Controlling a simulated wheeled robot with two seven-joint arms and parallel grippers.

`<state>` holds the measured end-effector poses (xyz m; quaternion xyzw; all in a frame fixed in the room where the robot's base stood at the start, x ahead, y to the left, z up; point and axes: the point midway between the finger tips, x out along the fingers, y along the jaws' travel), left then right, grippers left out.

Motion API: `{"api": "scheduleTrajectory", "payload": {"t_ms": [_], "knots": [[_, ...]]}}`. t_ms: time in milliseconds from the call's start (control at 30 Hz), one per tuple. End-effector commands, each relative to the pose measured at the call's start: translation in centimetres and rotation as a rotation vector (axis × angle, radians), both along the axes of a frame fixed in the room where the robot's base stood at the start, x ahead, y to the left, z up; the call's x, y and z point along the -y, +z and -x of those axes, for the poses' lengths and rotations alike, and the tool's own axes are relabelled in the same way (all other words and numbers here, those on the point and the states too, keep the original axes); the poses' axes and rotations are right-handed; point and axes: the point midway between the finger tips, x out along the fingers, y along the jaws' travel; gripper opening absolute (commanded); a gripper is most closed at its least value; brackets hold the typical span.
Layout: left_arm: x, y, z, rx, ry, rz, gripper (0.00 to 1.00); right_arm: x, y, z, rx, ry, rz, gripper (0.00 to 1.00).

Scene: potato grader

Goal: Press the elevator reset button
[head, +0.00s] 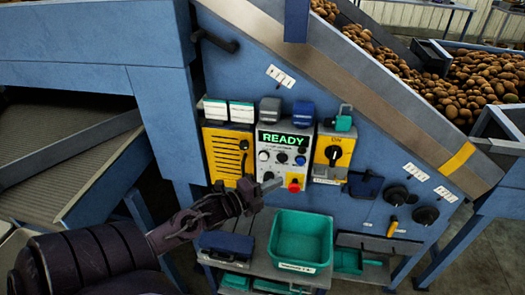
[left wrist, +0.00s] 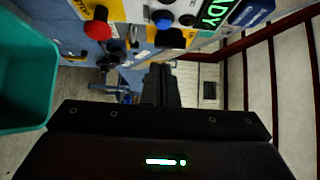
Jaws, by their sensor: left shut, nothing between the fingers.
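The grey control panel (head: 283,168) has a green READY display (head: 286,143). It bears a blue button (head: 300,160), dark and white knobs, and a red mushroom button (head: 294,184) on yellow. The labels are too small to read, so I cannot tell which control is the elevator reset button. My left gripper (head: 272,185) is shut and empty, in front of the panel's lower left part; whether it touches is unclear. In the left wrist view, its fingers (left wrist: 161,86) point toward the panel, with the blue button (left wrist: 162,18) and red button (left wrist: 97,31) near the top.
A yellow slotted panel (head: 228,153) is left of the control panel, and a yellow ON switch box (head: 330,155) is right. A green bin (head: 300,240) stands on a shelf below. Potatoes (head: 470,80) lie on the conveyor at upper right.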

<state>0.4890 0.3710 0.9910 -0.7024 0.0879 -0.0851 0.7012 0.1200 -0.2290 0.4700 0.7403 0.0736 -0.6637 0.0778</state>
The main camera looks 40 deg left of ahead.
Motion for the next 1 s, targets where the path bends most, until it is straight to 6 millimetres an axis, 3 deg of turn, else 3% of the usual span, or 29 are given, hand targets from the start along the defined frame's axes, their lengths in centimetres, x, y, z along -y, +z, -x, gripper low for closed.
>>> {"api": "scheduleTrajectory", "payload": {"t_ms": [100, 300, 1000], "knots": [[-0.4, -0.2, 1.8, -0.002, 0.000, -0.001, 0.00, -0.3, -0.6, 0.2, -0.003, -0.001, -0.004, 0.54], [-0.8, -0.1, 3.3, -0.001, -0.001, 0.000, 0.00, -0.2, -0.9, 1.4, -0.020, -0.001, -0.002, 0.54], [-0.7, -0.1, 3.5, -0.005, 0.002, 0.005, 0.00, 0.3, -0.9, 1.3, -0.018, 0.001, 0.005, 0.54]]}}
